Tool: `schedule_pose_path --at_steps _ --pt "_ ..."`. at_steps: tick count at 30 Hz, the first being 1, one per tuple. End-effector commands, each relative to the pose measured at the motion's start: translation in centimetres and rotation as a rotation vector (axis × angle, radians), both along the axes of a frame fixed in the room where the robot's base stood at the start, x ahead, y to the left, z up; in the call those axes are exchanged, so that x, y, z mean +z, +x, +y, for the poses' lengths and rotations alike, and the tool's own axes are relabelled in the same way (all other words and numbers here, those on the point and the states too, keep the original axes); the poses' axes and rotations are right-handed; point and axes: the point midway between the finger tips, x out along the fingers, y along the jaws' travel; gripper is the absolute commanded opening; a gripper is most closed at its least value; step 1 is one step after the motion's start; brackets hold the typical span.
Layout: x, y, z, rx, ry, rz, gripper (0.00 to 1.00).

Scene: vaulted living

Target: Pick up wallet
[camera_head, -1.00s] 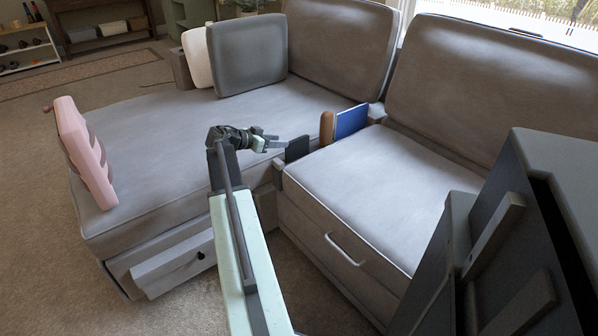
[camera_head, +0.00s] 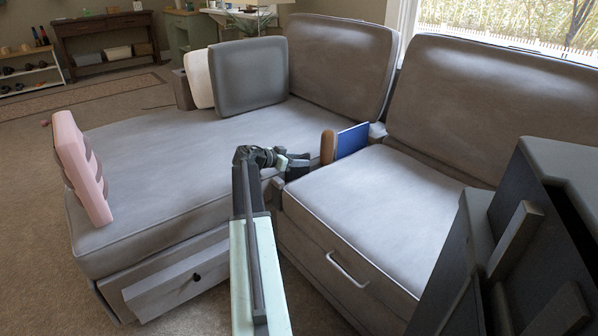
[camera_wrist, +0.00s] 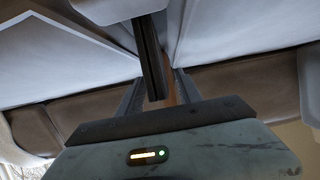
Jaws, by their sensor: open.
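The wallet (camera_wrist: 152,62) is a thin dark slab standing on edge. In the wrist view it shows between the two fingers of my gripper (camera_wrist: 157,92), which are open on either side of it; I cannot tell whether they touch it. In the head view my gripper (camera_head: 299,163) is at the gap between the two sofa sections, and the wallet there is hard to separate from the dark fingers.
A brown rounded object (camera_head: 328,147) and a blue book-like panel (camera_head: 352,140) stand in the same gap just behind. Grey sofa seats (camera_head: 380,195) lie on both sides. A pink object (camera_head: 82,168) stands at the left, and cushions (camera_head: 249,77) at the back.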

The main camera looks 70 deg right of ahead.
Motion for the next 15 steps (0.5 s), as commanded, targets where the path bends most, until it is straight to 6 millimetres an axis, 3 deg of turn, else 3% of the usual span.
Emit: schedule_pose_path --at_steps 4,9,15 --pt "0.09 -0.01 0.04 0.000 0.000 0.000 0.42" --pt "0.08 -0.04 0.05 0.000 0.000 0.000 0.00" --pt "0.09 -0.07 0.04 -0.001 0.000 0.000 0.00"
